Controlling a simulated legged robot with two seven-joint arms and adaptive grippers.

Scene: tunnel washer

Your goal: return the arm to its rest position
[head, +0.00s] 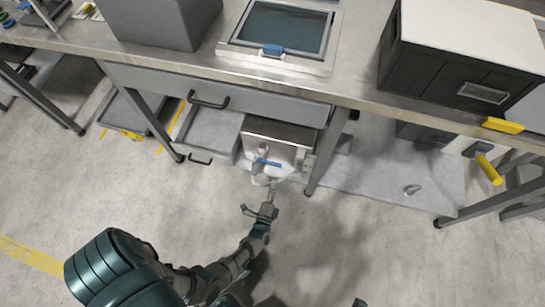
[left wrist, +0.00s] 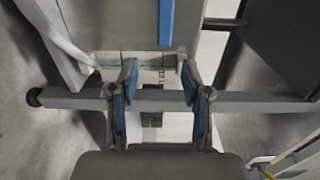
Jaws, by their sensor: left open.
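My left arm reaches up from the bottom of the head view. Its gripper (head: 259,200) is open and empty, low in front of the bench and just below a pipe fitting with a blue lever (head: 267,163). In the left wrist view the two blue-padded fingers of the gripper (left wrist: 159,82) stand apart with nothing held between them. A blue bar (left wrist: 166,22), apparently the lever, is beyond the fingertips at the top.
The metal bench (head: 350,92) spans the view above the arm, with a leg (head: 327,150) right of the gripper. A metal-topped box (head: 280,132) stands beneath. A yellow handle (head: 489,169) juts out at right. The floor (head: 385,235) at lower right looks clear.

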